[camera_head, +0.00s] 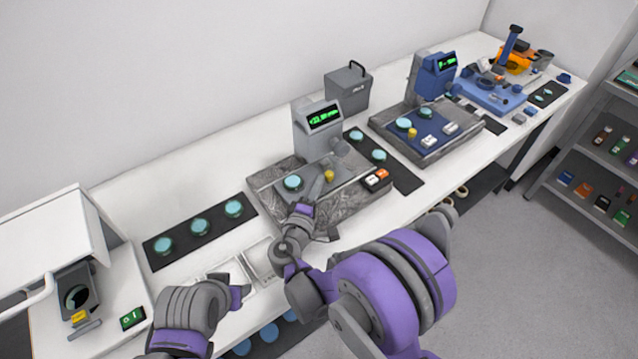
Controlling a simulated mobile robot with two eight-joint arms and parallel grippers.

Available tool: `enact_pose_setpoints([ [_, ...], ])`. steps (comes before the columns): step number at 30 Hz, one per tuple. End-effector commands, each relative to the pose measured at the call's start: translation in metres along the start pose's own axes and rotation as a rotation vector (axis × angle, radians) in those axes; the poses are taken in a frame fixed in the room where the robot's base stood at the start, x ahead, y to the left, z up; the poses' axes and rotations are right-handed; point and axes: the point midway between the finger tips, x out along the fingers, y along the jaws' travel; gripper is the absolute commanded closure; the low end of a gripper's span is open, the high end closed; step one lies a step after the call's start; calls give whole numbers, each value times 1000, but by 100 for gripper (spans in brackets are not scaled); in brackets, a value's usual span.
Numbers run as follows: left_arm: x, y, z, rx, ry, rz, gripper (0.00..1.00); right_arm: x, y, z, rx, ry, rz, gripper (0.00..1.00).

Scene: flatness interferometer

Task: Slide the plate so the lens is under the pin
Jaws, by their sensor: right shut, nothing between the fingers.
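The nearer gauge (315,132) stands on a speckled stone base (350,207), its display lit green. A grey plate (352,167) lies on the base. A pale teal lens (293,183) sits near the plate's left end, left of the gauge head. A yellow knob (328,175) is right of the lens. The pin tip is too small to make out below the head (340,147).
Black mats with teal discs (200,228) lie left and behind. An orange and white button box (376,179) sits on the base's right. A second blue gauge station (436,72) stands further right. White trays (262,262) lie at the bench front.

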Motion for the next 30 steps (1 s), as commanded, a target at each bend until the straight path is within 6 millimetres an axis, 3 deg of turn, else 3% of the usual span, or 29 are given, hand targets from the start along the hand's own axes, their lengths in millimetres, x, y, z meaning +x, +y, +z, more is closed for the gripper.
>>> enact_pose_setpoints([
  [6,0,0,1,0,0,0,50,6,0,4,0,-2,0,100],
  [17,2,0,2,0,-2,0,50,61,5,45,1,-3,1,100],
  [30,1,0,2,0,-2,0,50,66,6,48,-1,-5,2,100],
])
